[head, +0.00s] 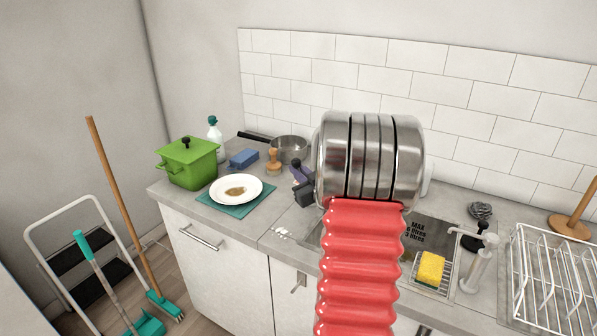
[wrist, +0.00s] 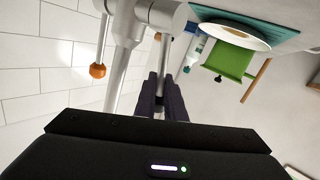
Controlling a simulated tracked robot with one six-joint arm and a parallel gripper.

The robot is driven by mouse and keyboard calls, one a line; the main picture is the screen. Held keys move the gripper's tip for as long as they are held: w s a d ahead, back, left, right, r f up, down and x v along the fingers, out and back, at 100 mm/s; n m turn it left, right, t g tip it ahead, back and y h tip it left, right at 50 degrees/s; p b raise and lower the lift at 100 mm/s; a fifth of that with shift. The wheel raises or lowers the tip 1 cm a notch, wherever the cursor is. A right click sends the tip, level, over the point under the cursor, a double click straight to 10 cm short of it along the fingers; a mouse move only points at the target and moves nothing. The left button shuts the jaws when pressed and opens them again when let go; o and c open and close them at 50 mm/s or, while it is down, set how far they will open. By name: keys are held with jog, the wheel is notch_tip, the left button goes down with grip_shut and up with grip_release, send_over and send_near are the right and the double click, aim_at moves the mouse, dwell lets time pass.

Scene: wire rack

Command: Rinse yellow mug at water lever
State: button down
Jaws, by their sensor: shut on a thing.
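The yellow mug does not show in either view. In the head view my arm hides much of the counter and sink. My gripper (head: 299,176) shows its dark fingers just left of the arm, over the counter. In the wrist view my gripper (wrist: 165,82) has its fingers close together on a thin grey part, which I cannot identify with certainty. A pale metal tap (wrist: 125,30) stands right beside the fingers in the wrist view. A rod with an orange ball end, perhaps the water lever (wrist: 97,71), is left of it.
A green pot (head: 187,163), a white plate (head: 236,189) with a brown stain, and a steel saucepan (head: 289,149) stand at the left. White tiles line the wall.

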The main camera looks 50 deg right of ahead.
jog(key=c, duration=2.1)
grip_release()
jog(key=shift+w+a, duration=0.15)
jog(key=shift+o, duration=1.3)
jog(key=f+v, duration=0.1)
jog(key=v, duration=1.3)
jog(key=shift+r, duration=0.5)
